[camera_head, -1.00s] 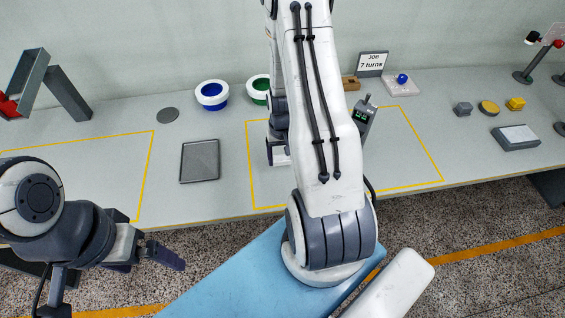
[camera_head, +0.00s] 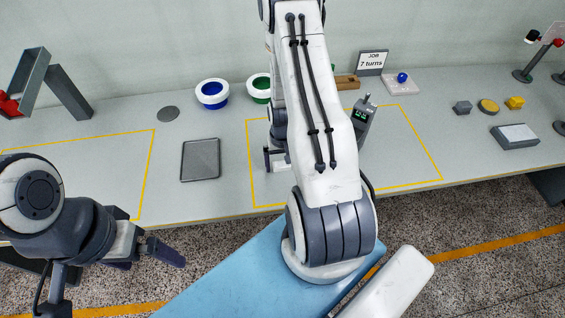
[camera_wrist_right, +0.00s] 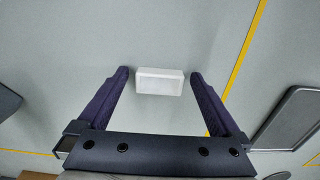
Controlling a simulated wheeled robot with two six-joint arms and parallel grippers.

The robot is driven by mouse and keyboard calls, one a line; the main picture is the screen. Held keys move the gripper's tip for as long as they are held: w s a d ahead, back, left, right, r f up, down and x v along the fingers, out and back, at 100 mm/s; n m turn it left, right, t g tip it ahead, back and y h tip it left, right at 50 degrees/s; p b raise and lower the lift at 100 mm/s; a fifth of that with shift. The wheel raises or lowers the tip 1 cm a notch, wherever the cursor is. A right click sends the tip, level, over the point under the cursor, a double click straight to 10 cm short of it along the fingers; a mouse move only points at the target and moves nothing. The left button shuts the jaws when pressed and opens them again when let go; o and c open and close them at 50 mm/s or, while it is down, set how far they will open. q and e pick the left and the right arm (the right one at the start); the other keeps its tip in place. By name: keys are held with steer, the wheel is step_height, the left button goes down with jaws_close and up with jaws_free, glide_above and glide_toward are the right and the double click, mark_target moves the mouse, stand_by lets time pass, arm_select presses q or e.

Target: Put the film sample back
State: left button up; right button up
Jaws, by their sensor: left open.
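A small white block (camera_wrist_right: 160,81) lies on the table in the right wrist view, between the tips of my right gripper (camera_wrist_right: 159,76). A gap shows on both sides, so the fingers are open around it. In the head view my right gripper (camera_head: 277,159) is low over the marked middle area, and my arm partly hides it. I cannot tell whether the white block is the film sample. My left gripper (camera_head: 167,255) is open and empty in front of the table's near edge.
A grey tray (camera_head: 201,160) lies left of my right gripper. A job sign (camera_head: 371,62) reads 7 turns. The left marked area is mostly clear.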

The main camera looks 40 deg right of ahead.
mark_target(282, 166)
steer(key=shift+r, duration=0.2)
step_height(282, 166, up, 12)
steer(key=b, duration=0.1)
steer(key=shift+b, duration=0.35)
steer(key=shift+f, duration=0.1)
stand_by(0.3)
step_height(282, 166, down, 13)
steer(key=shift+r+p, duration=0.2)
steer(key=shift+p, duration=0.6)
steer(key=shift+w+r, duration=0.1)
steer(key=shift+r, duration=0.85)
steer(key=shift+f, duration=0.1)
